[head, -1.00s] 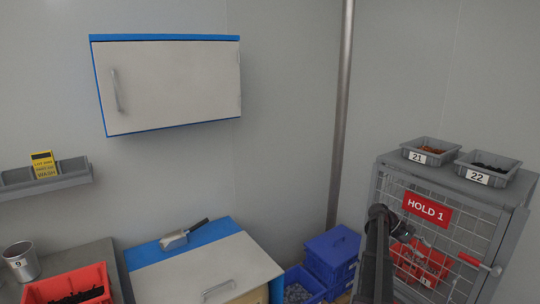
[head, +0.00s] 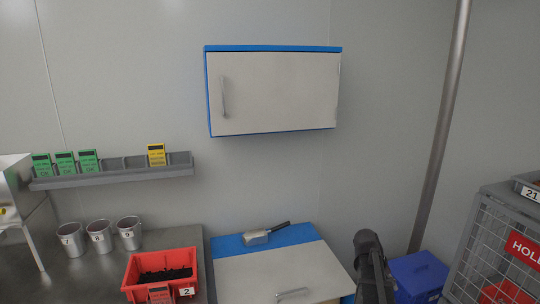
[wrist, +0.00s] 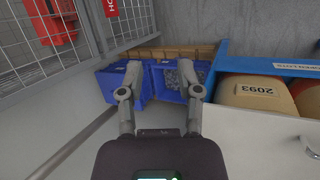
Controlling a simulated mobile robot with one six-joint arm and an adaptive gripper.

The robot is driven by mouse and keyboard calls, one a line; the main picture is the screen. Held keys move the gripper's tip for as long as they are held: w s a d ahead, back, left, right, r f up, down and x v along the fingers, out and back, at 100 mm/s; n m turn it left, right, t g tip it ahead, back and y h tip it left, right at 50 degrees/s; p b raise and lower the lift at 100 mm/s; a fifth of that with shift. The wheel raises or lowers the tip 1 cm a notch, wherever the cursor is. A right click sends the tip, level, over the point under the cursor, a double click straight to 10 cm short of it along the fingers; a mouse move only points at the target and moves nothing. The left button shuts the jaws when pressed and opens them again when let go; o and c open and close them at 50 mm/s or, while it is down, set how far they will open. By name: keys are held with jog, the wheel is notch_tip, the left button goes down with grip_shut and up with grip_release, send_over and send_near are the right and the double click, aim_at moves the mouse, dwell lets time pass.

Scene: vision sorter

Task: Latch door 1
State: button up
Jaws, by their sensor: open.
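The wire-mesh cage stands at the right edge of the head view, with mesh panel (head: 479,250) and a red HOLD sign (head: 525,249), cut off by the frame. The red latch handle is out of the current head view. In the wrist view the mesh (wrist: 30,50) fills the left, with part of a red sign (wrist: 110,7) at the top. Whether the door is shut or ajar cannot be told. My gripper (wrist: 160,92) is open and empty, apart from the mesh and in front of the blue bins. In the head view only my dark arm shows, left of the cage.
Blue bins (wrist: 178,80) stand on the floor beyond my gripper; a blue bin (head: 418,272) also shows beside my arm. A blue-and-white cabinet (wrist: 250,125) stands to the right, holding containers marked 2093 (wrist: 258,92). A red bin (wrist: 50,22) sits behind the mesh.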

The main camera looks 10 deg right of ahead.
jog(key=s+a+t+y+p, duration=0.1)
jog(key=a+y, duration=0.1)
jog(key=a, duration=1.5)
jog(key=s+a+r+n+t+y+p, duration=0.1)
jog(key=a+t+y+p, duration=0.1)
jog(key=a, duration=1.5)
jog(key=shift+s+r+y, duration=0.15)
jog(key=shift+y, duration=0.35)
